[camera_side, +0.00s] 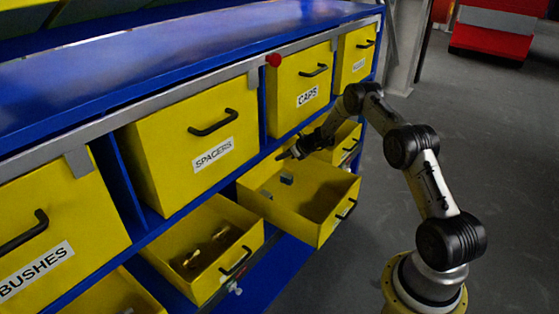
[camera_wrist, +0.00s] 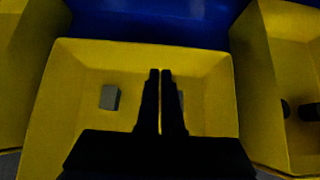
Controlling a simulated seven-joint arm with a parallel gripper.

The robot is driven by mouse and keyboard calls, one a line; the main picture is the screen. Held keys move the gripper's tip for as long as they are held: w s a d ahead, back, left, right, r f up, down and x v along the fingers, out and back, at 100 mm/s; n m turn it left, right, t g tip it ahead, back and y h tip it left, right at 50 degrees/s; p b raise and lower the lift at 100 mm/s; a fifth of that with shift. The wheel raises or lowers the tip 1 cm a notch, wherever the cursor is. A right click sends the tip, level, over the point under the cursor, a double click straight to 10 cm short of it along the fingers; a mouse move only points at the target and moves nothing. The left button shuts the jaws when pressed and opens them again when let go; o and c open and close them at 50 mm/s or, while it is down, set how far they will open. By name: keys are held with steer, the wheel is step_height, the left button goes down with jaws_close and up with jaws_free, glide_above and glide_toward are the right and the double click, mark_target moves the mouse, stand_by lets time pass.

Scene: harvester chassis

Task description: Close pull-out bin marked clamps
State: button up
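No bin label reading clamps is legible in either view. In the lower row, a pulled-out yellow bin (camera_side: 318,229) holds small grey blocks (camera_side: 287,178). Its front label is too oblique to read. In the wrist view the same yellow bin (camera_wrist: 80,62) lies below my gripper, with a grey block (camera_wrist: 110,97) left of the fingers and another partly hidden behind them. My gripper (camera_side: 299,151) is over the inner part of this bin. In the wrist view its fingers (camera_wrist: 160,75) are together with only a thin gap and hold nothing visible.
A pulled-out bin with brass-coloured parts (camera_side: 212,291) is nearer the side camera. Another lower bin (camera_side: 346,134) is beyond the middle one. Above, the spacers bin (camera_side: 160,160) and caps bin (camera_side: 285,92) sit in the blue rack (camera_side: 150,70). Grey floor (camera_side: 480,130) is open to the right.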

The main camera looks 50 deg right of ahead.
steer(key=o, duration=0.5)
steer(key=shift+s+r, duration=0.1)
steer(key=shift+c, duration=0.2)
steer(key=shift+o, duration=0.6)
steer(key=shift+s+a+f+n, duration=0.1)
steer(key=shift+s+f+n, duration=0.1)
steer(key=shift+n, duration=0.3)
steer(key=n+g, duration=0.7)
steer(key=n, duration=1)
glide_toward(351, 211)
steer(key=x, duration=0.7)
steer(key=shift+w+a+f, duration=0.1)
steer(key=shift+f, duration=0.25)
jaws_close()
